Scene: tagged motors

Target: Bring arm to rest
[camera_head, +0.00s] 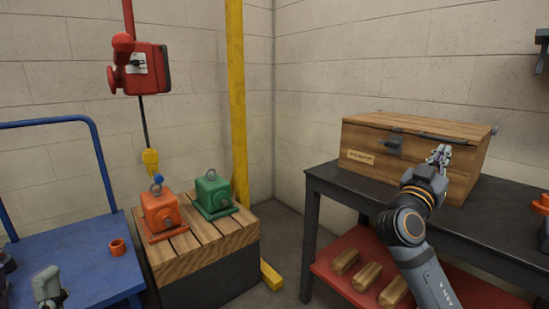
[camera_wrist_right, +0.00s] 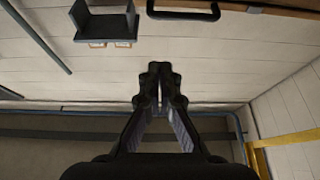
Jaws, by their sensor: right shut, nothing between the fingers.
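My right arm comes in from the lower right in the head view. Its right gripper (camera_head: 439,153) is raised in front of the wooden chest, above the dark workbench, and is empty. In the right wrist view its two dark fingers (camera_wrist_right: 157,72) meet at the tips with nothing between them. A grey piece at the bottom left of the head view looks like part of my left arm; its fingers cannot be made out.
The wooden chest (camera_head: 365,160) stands shut on the dark workbench (camera_head: 490,215). Wooden blocks lie on the red lower shelf (camera_head: 330,262). An orange motor (camera_head: 160,212) and green motor (camera_head: 213,194) sit on a pallet (camera_head: 190,255), under a red hoist (camera_head: 138,70). A blue cart (camera_head: 75,265) stands left.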

